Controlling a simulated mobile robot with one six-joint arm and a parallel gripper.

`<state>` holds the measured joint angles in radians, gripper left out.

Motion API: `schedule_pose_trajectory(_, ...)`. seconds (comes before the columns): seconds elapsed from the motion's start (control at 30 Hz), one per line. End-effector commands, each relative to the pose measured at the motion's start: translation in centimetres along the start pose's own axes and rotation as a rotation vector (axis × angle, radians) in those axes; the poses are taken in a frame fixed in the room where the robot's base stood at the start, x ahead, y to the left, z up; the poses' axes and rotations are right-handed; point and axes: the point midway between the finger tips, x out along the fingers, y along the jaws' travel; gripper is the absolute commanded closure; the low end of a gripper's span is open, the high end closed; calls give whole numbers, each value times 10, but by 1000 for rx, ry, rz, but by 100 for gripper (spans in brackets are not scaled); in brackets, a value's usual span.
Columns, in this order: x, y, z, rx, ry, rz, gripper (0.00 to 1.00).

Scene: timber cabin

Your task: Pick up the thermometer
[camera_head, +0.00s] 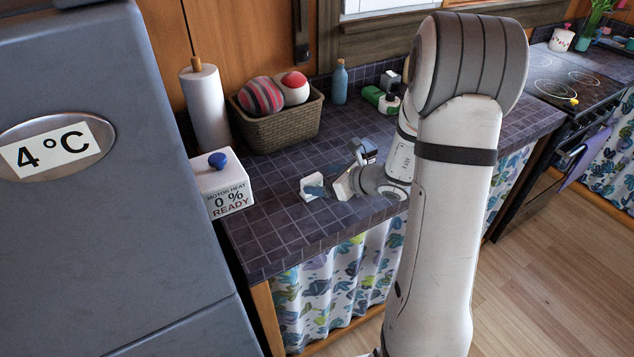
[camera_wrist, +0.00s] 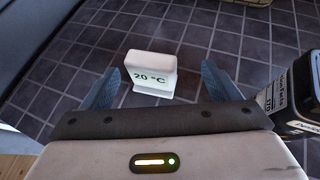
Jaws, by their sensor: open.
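The thermometer (camera_wrist: 150,72) is a small white block on a foot, marked "20 °C", standing upright on the dark tiled counter. In the head view the thermometer (camera_head: 307,188) is small and partly hidden by my gripper, near the counter's front left. My gripper (camera_wrist: 161,70) is open, with its two blue-grey fingers on either side of the thermometer in the wrist view. A gap shows on both sides, wider on the right. In the head view my gripper (camera_head: 326,186) is low over the counter, at the thermometer's right.
A white box (camera_head: 229,200) reading "MOTOR HEAT 0 % READY", with a blue knob, stands to the left beside the grey fridge (camera_head: 100,255). Behind are a paper towel roll (camera_head: 206,108), a basket (camera_head: 282,130) with balls and a blue bottle (camera_head: 340,82).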

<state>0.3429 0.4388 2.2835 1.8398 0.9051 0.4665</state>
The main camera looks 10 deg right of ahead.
Motion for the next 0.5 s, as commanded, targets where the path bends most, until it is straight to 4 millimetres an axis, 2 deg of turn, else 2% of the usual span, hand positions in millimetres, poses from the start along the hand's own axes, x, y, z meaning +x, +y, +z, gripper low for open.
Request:
schedule_pose_trajectory(0.33, 48, 9, 7, -4, 1, 6, 17)
schedule_pose_trajectory(0.5, 60, 8, 6, -4, 1, 4, 17)
